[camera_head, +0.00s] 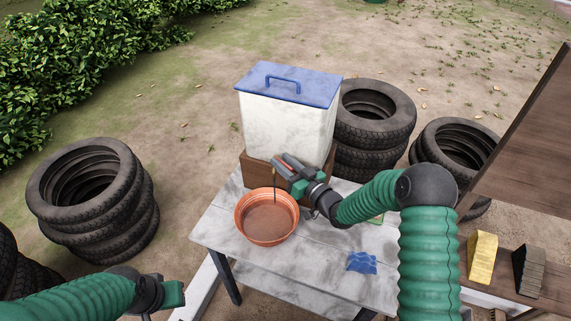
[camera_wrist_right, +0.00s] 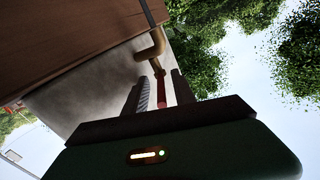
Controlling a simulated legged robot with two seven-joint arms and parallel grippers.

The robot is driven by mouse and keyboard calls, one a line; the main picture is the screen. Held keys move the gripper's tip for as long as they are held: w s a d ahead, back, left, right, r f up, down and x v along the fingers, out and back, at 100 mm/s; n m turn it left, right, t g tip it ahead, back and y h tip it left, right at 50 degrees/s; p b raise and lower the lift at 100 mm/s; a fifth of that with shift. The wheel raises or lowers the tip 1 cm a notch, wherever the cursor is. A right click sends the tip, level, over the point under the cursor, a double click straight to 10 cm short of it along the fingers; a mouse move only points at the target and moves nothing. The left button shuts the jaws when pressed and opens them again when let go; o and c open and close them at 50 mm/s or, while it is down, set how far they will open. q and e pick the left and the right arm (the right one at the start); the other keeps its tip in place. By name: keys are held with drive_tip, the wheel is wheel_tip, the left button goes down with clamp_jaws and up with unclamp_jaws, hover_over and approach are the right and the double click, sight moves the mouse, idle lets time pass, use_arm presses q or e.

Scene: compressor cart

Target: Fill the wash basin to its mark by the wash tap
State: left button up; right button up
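The orange wash basin (camera_head: 267,238) stands on the table, its inside a darker brown; I cannot make out a mark. A thin dark vertical line drops from near my right gripper into the basin, perhaps a stream. A white tank (camera_head: 270,128) with a blue lid stands behind on a wooden block. In the wrist view the copper tap spout (camera_wrist_right: 152,48) and a red tap handle (camera_wrist_right: 161,88) show. My right gripper (camera_head: 283,165) is at the tap, its fingers (camera_wrist_right: 160,88) apart on both sides of the handle. My left gripper (camera_head: 175,294) is low at the left, its fingers unclear.
The grey table (camera_head: 225,222) has bare room left of the basin. A blue cloth (camera_head: 361,263) lies at its right. A yellow block (camera_head: 482,258) and a dark brush-like block (camera_head: 528,270) stand on a shelf at right. Tyre stacks (camera_head: 95,200) surround the table.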

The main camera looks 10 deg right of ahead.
drive_tip(key=b+v, duration=0.2)
drive_tip(key=v, duration=1.4)
drive_tip(key=shift+s+d, duration=0.25)
drive_tip(key=shift+s, duration=0.1)
drive_tip(key=shift+f, duration=0.1)
idle(6.0)
